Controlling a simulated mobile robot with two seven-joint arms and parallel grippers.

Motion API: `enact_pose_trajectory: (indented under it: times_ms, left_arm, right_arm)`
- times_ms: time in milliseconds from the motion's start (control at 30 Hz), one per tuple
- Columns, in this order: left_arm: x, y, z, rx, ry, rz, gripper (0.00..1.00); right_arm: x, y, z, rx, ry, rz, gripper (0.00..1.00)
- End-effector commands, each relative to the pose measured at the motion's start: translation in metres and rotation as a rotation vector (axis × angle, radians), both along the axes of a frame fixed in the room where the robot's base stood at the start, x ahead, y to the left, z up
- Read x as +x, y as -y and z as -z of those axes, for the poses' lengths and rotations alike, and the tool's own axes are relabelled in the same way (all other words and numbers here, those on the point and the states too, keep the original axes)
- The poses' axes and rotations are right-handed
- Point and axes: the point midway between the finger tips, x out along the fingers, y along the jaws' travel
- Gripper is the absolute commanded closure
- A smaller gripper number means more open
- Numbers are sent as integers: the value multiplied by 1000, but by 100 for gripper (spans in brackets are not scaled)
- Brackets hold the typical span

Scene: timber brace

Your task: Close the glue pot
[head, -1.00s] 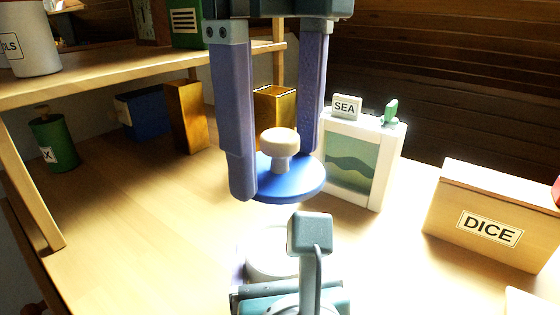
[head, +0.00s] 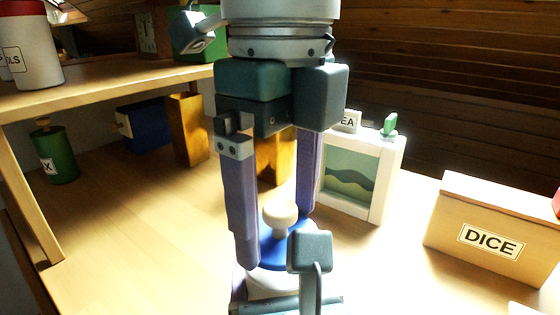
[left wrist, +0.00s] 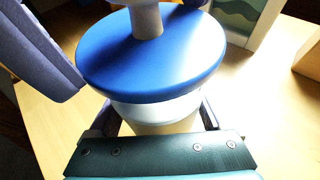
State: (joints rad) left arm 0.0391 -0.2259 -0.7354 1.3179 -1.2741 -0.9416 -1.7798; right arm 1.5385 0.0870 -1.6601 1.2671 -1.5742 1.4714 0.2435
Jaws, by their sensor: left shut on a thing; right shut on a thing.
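The blue lid (head: 288,243) has a cream knob (head: 280,213). My right gripper (head: 274,236) comes down from above, shut on the lid with a purple finger on either side of it. The pale glue pot (head: 268,284) stands directly below the lid. My left gripper (left wrist: 154,118) is shut on the pot, with its dark fingers at the pot's sides. In the left wrist view the lid (left wrist: 150,62) covers most of the pot's mouth, and the pot's pale upper part (left wrist: 155,112) shows under its near edge. I cannot tell whether lid and pot touch.
A framed picture (head: 352,178) with a SEA sign stands behind to the right. A DICE box (head: 490,228) is at the right. A green canister (head: 57,155), a blue box (head: 146,127) and wooden blocks (head: 187,128) stand at the left, by a shelf (head: 110,72).

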Motion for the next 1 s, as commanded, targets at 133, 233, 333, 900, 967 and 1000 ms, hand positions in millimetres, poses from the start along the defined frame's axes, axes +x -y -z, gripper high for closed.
enact_pose_trajectory:
  times_ms: [133,233,333,900,967,1000]
  left_arm:
    - [0,0,0,1,-1,0,100]
    - [0,0,0,1,-1,0,100]
    - [0,0,0,1,-1,0,100]
    - [0,0,0,1,-1,0,100]
    - [0,0,0,1,-1,0,100]
    - [0,0,0,1,-1,0,100]
  right_arm:
    - [-1,0,9,0,-3,0,65]
    - [0,0,14,0,-1,-1,65]
    - [0,0,16,0,0,-1,65]
    - [0,0,17,-1,-1,-1,65]
    - [0,0,19,-1,-1,-1,65]
    - [0,0,19,0,-1,-1,65]
